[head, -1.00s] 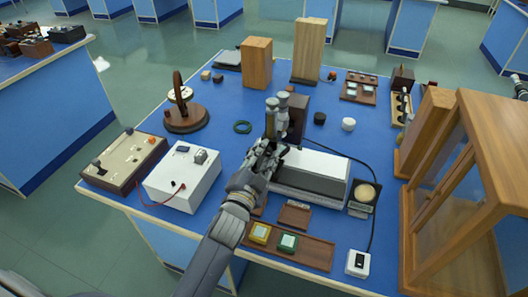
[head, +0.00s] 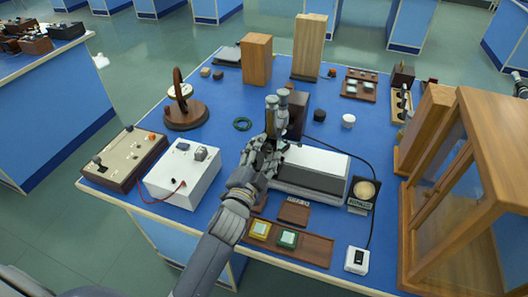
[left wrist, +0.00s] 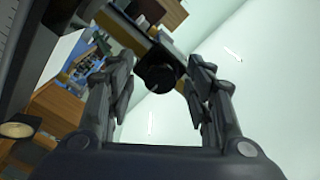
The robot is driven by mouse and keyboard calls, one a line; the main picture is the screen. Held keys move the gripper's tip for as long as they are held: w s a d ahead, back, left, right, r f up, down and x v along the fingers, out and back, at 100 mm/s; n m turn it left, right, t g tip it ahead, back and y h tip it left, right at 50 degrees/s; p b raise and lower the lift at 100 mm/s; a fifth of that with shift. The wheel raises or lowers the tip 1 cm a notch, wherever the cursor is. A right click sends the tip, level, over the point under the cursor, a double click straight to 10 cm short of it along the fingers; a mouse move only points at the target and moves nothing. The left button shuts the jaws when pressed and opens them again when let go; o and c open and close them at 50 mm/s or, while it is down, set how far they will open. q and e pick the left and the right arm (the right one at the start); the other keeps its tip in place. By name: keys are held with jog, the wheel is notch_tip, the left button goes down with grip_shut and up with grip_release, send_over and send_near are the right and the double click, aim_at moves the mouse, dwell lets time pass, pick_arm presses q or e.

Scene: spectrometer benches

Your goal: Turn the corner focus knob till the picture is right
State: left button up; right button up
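A microscope-like instrument with two upright eyepiece tubes (head: 276,108) and a dark body stands mid-bench beside a long white-topped box (head: 312,168). My left gripper (head: 264,150) is at its near left side, below the tubes. In the left wrist view the two fingers (left wrist: 161,85) stand apart, with a dark round knob (left wrist: 160,72) showing between them. I see gaps beside the knob and cannot tell whether a finger touches it. A round pale picture (head: 364,190) shows on a black panel right of the box. A dark grey piece of my right arm shows at the head view's right edge.
A white box with a red lead (head: 182,174) and a beige control panel (head: 124,158) stand left of my arm. A wooden tray (head: 310,248) with yellow and green pieces lies in front. A glass-sided wooden cabinet (head: 480,170) fills the right. A black cable crosses the bench.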

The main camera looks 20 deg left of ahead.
pick_arm(q)
jog(key=shift+s, duration=0.15)
jog(key=s, duration=1.1)
jog(key=shift+s+a, duration=0.2)
jog(key=shift+s, duration=0.15)
